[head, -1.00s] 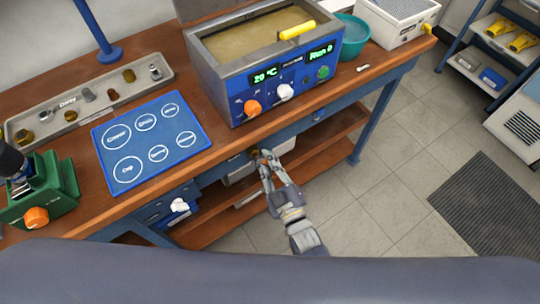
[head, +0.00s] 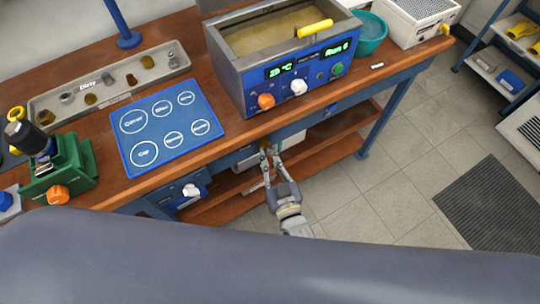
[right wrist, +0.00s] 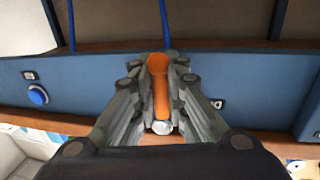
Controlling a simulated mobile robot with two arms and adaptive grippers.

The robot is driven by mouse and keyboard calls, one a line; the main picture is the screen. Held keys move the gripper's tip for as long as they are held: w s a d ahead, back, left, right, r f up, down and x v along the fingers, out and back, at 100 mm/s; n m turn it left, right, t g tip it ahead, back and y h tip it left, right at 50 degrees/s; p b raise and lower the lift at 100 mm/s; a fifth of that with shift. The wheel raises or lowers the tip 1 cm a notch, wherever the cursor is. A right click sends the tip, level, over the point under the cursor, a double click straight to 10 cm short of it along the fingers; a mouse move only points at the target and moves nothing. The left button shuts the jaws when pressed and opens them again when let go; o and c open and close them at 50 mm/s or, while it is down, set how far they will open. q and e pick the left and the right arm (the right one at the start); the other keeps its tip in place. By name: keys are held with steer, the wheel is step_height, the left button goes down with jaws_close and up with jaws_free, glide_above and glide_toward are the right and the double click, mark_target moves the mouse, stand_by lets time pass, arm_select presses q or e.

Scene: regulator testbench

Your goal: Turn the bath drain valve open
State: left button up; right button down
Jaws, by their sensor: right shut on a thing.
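The drain valve's orange handle (right wrist: 161,95) lies lengthwise between the two fingers of my right gripper (right wrist: 160,112) in the right wrist view. A round silvery piece (right wrist: 162,128) shows at its lower end. In the head view my right gripper (head: 267,160) is at the front edge of the bench, below the bath (head: 237,72). Its fingers are closed in on the handle, which is mostly hidden there. The bath holds a yellowish liquid and has a blue front panel with lit green displays. My left gripper is not in view.
The bench (head: 185,185) has a blue labelled mat (head: 190,115), a tray of dirty parts (head: 112,100) and a green fixture (head: 75,165). A teal bowl (head: 371,45) stands right of the bath. A lower shelf (head: 330,152) lies under the bench.

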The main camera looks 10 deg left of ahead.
steer(key=shift+s+f, duration=0.15)
steer(key=shift+f, duration=0.05)
steer(key=c, duration=1.6)
jaws_free()
steer(key=shift+r, duration=0.1)
steer(key=v, duration=1.2)
steer(key=shift+r, duration=0.1)
